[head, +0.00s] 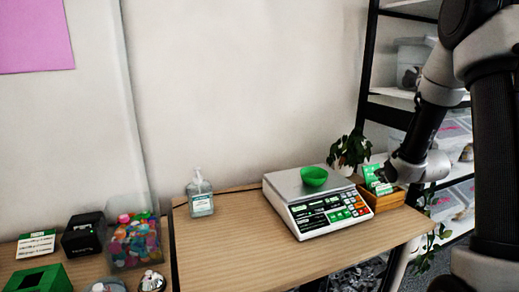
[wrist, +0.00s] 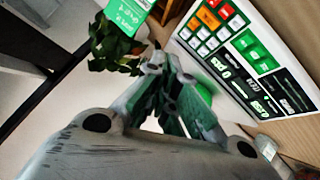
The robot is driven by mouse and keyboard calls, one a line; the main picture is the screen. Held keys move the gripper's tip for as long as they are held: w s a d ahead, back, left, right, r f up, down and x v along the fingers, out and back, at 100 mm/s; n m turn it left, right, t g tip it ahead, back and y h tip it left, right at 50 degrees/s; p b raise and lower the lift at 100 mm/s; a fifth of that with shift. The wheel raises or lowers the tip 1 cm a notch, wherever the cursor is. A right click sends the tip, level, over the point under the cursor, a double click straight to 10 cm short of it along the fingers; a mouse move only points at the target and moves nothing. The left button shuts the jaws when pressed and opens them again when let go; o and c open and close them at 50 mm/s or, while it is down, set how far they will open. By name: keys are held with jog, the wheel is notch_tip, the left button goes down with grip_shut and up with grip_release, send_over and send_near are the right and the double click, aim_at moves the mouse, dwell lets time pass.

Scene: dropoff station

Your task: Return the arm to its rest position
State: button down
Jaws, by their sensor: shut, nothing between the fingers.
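My arm reaches down from the upper right in the head view. My gripper (head: 386,174) is at the right of the scale, by a wooden box (head: 390,202) with a green and white card (head: 376,180). In the wrist view my gripper (wrist: 163,68) has its fingers together with nothing between them. Part of the scale's keypad (wrist: 230,40) shows to the right of the fingers.
A potted plant (head: 350,150) is behind the box. A sanitizer bottle (head: 199,195) stands left. Shelves with bins (head: 412,55) are at the right.

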jog(key=s+a+r+m+g, duration=0.25)
jog(key=s+r, duration=0.45)
jog(key=s, duration=0.4)
jog(key=s+a+r+m+g, duration=0.25)
jog(key=s+r, duration=0.55)
jog(key=s, duration=0.4)
jog(key=s+a+m+g, duration=0.1)
jog(key=s+a+g, duration=0.1)
jog(key=s, duration=1.2)
jog(key=shift+a+m, duration=0.4)
jog(key=shift+a, duration=0.45)
